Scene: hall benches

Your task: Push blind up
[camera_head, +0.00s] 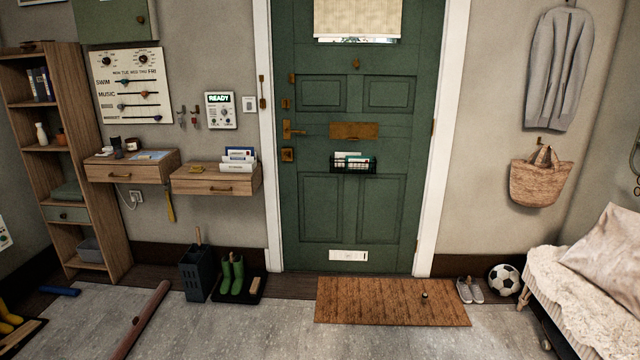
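A cream blind (357,18) covers the window at the top of the green door (392,130). Its lower edge hangs near the bottom of the window, with a thin bright strip of glass showing below it. The top of the blind is cut off by the frame edge. The door is closed in its white frame. Neither of my grippers is in view.
A doormat (390,301) with a small dark object lies before the door. Green boots (232,275), a football (503,280) and a bench (570,310) flank it. A long brown roll (142,320) lies on the left floor. Two wall drawers (215,180) stick out left. The middle floor is clear.

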